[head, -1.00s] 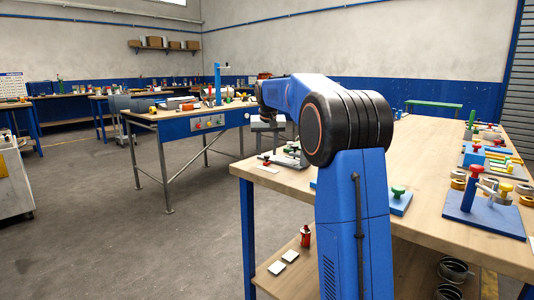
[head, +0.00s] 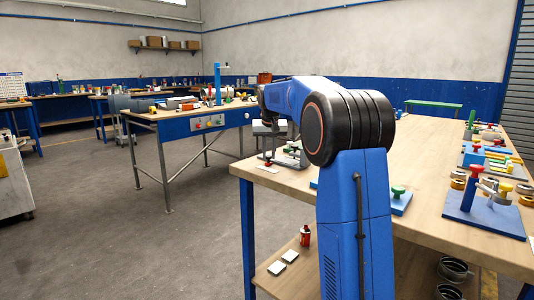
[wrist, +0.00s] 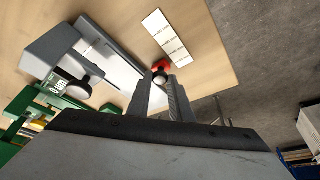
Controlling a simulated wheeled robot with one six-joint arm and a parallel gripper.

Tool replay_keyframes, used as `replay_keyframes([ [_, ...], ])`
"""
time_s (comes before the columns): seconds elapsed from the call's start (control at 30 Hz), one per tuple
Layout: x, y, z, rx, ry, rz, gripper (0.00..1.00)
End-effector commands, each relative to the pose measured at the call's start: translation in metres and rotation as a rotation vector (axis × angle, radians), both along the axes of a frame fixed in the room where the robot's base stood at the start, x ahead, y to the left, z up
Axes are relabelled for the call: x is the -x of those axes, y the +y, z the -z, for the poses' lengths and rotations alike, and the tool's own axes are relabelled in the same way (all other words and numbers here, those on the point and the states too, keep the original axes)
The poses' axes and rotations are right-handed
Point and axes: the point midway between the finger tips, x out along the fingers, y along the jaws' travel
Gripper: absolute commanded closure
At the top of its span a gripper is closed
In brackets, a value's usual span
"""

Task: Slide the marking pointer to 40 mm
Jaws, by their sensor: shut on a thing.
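My gripper (wrist: 160,80) is shut on the small pale round knob of the marking pointer, whose red part (wrist: 162,66) shows just beyond the fingertips in the wrist view. The pointer sits by the end of a grey rail (wrist: 112,60). A dark round knob (wrist: 78,90) is beside the display. In the head view the red pointer part (head: 267,163) is small, at the near bench's left end, and my arm hides much of the area.
A white label strip (wrist: 167,38) lies on the bench top (wrist: 215,70) near the pointer, close to the bench edge. Green parts (wrist: 30,112) stand at the left of the wrist view. A blue fixture (head: 485,215) stands on the bench's right side.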

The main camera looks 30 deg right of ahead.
Motion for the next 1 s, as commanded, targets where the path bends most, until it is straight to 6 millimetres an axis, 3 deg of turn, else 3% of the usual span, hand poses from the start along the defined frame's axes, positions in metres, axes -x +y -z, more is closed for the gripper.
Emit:
replay_keyframes([
  [0.1, 0.009, -0.004, 0.0, 0.0, 0.0, 0.002, 1.0],
  [0.33, 0.009, -0.004, 0.0, 0.0, -0.001, 0.001, 1.0],
  [0.37, 0.009, -0.004, 0.0, 0.0, -0.001, 0.001, 0.76],
  [0.43, 0.009, -0.004, 0.0, 0.0, -0.001, 0.001, 0.62],
  [0.77, 0.01, -0.003, -0.002, 0.0, -0.001, 0.001, 0.62],
  [1.0, 0.019, 0.001, -0.028, 0.001, -0.003, 0.001, 0.62],
])
